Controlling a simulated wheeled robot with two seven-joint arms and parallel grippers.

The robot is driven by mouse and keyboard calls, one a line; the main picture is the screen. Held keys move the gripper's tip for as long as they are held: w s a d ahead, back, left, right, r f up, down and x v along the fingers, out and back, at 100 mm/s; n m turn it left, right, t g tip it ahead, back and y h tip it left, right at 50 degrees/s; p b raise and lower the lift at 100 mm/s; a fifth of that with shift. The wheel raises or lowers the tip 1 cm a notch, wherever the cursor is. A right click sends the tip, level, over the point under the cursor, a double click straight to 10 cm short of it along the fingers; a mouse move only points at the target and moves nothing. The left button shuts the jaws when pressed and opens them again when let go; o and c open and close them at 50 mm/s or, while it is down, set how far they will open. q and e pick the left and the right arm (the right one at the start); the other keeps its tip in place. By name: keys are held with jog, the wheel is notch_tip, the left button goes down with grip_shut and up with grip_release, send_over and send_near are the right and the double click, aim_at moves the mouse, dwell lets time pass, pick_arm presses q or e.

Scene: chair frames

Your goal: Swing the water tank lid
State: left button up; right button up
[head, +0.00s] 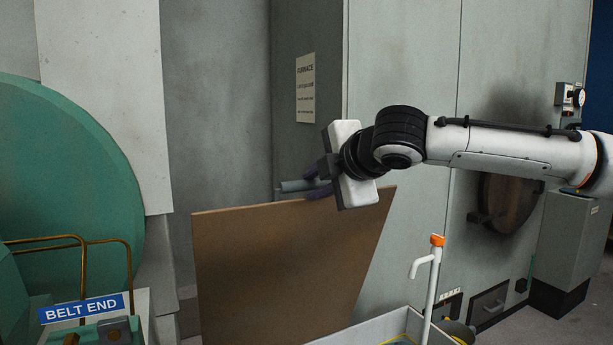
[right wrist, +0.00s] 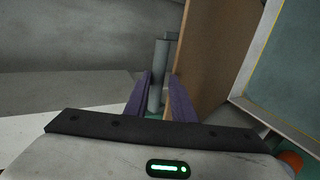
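The lid is a brown board (head: 285,255) that stands steeply up beside the pale tank (head: 375,326) at the bottom of the head view. My left gripper is not in view.
A white pipe with an orange top (head: 437,241) rises at the tank's right. A green drum (head: 70,190) and a BELT END sign (head: 81,308) are at the left. The grey furnace wall (head: 420,70) stands close behind my right arm.

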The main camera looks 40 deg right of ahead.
aim_at(308, 180)
jog(key=shift+w+d+f+p, duration=0.1)
jog(key=shift+w+f+p, duration=0.15)
jog(key=shift+p, duration=0.1)
jog(key=shift+w+d+r+p, duration=0.15)
jog(key=shift+w+d+p, duration=0.1)
jog(key=shift+w+p, duration=0.4)
jog(key=shift+w+d, duration=0.15)
jog(key=shift+w, duration=0.35)
jog(key=o, duration=1)
jog(key=shift+w, duration=0.15)
jog(key=shift+o, duration=0.2)
jog(key=shift+w+d, duration=0.1)
jog(key=shift+w, duration=0.2)
jog(key=shift+s+r, duration=0.45)
jog(key=shift+s, duration=0.05)
jog(key=b+v, duration=0.1)
jog(key=v, duration=0.8)
